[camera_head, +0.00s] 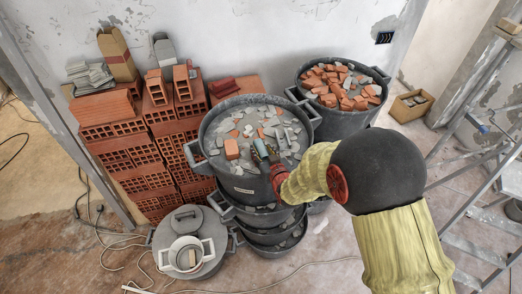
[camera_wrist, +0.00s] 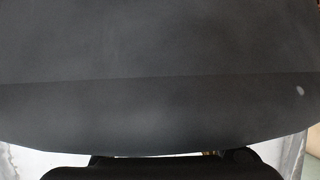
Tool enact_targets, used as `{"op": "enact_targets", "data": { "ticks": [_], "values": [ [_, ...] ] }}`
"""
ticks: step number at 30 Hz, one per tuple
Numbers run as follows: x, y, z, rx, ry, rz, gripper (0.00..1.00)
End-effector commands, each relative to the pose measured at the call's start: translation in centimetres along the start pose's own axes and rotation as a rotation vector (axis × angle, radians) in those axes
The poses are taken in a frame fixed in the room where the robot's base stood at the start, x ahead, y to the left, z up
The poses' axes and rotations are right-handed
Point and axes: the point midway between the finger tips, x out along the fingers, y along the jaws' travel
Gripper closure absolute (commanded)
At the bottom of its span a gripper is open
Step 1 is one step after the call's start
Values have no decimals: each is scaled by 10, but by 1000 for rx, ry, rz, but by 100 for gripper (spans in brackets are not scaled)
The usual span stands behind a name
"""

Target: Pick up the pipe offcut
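My gripper (camera_head: 268,157) is small in the head view, over the right part of the rubble in the large dark bucket (camera_head: 208,160). A grey-green piece (camera_head: 260,148) shows right at its fingertips. I cannot tell whether this is the pipe offcut or part of the gripper, nor whether it is held. I make out no other clear pipe offcut among the grey and orange fragments. The gripper's opening is too small to read in the head view. The wrist view is mostly filled by a smooth dark surface (camera_wrist: 160,80), very close, and shows no pipe.
A second bucket (camera_head: 345,120) of broken brick stands at the back right. Stacked hollow bricks (camera_head: 125,150) are close on the left.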

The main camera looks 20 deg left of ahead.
Motion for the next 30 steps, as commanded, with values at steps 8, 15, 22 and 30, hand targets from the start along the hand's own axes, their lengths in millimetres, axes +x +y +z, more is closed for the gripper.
{"op": "enact_targets", "data": {
  "ticks": [8,15,22,30],
  "values": [
    [0,0,0,0,0,0,79],
    [0,0,0,0,0,0,93],
    [0,0,0,0,0,0,95],
    [-5,0,-14,0,4,0,95]
  ]
}}
